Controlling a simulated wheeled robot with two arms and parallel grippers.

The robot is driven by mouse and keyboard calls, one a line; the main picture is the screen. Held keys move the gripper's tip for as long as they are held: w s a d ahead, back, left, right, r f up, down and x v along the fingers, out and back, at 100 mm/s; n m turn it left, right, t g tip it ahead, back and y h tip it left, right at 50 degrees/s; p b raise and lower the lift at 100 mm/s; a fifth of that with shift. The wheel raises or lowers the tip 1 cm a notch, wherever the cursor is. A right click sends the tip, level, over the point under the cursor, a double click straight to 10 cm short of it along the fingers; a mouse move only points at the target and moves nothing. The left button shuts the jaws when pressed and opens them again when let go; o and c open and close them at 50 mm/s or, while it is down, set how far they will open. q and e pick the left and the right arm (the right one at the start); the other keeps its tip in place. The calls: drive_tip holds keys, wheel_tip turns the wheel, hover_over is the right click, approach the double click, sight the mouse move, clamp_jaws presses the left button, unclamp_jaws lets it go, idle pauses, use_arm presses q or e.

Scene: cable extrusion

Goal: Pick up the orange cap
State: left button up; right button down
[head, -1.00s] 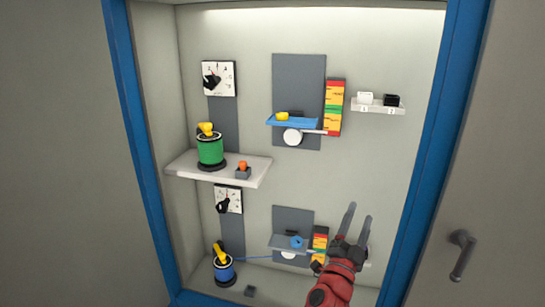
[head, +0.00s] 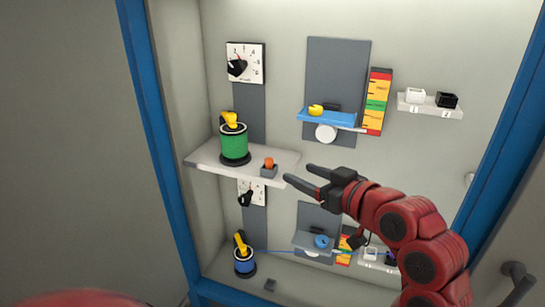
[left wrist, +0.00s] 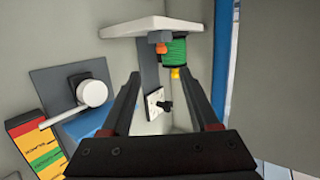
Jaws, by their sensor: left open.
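The orange cap (head: 269,161) sits on a small grey block (head: 268,172) near the front right of the upper white shelf (head: 215,170). My left gripper (head: 299,174) is open and empty, its fingers pointing left toward the cap, just off the shelf's right end and apart from the cap. In the left wrist view the picture is upside down. There the orange cap (left wrist: 161,48) appears beyond the fingertips, roughly between the two fingers, in front of the green spool (left wrist: 174,52). My right gripper does not show.
The green spool with a yellow top (head: 231,120) stands left of the cap on the same shelf. A blue tray (head: 327,117) and coloured gauge (head: 377,100) are above right. A dial (head: 251,192) is below the shelf. The cabinet's blue frame (head: 160,140) edges the left.

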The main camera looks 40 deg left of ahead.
sight(272, 161)
use_arm(q)
drive_tip(key=p+x, duration=0.2)
drive_tip(key=x, duration=0.5)
drive_tip(key=shift+a+r+p, duration=0.1)
drive_tip(key=shift+a+p, duration=0.1)
drive_tip(key=shift+p, duration=0.15)
drive_tip(key=p+x, duration=0.3)
drive_tip(key=x, duration=0.2)
drive_tip(key=shift+s+p, duration=0.2)
drive_tip(key=shift+p, duration=0.2)
drive_tip(key=shift+a, duration=0.2)
drive_tip(key=shift+w, duration=0.15)
drive_tip(key=shift+d, duration=0.1)
drive_tip(key=shift+c, duration=0.3)
clamp_jaws()
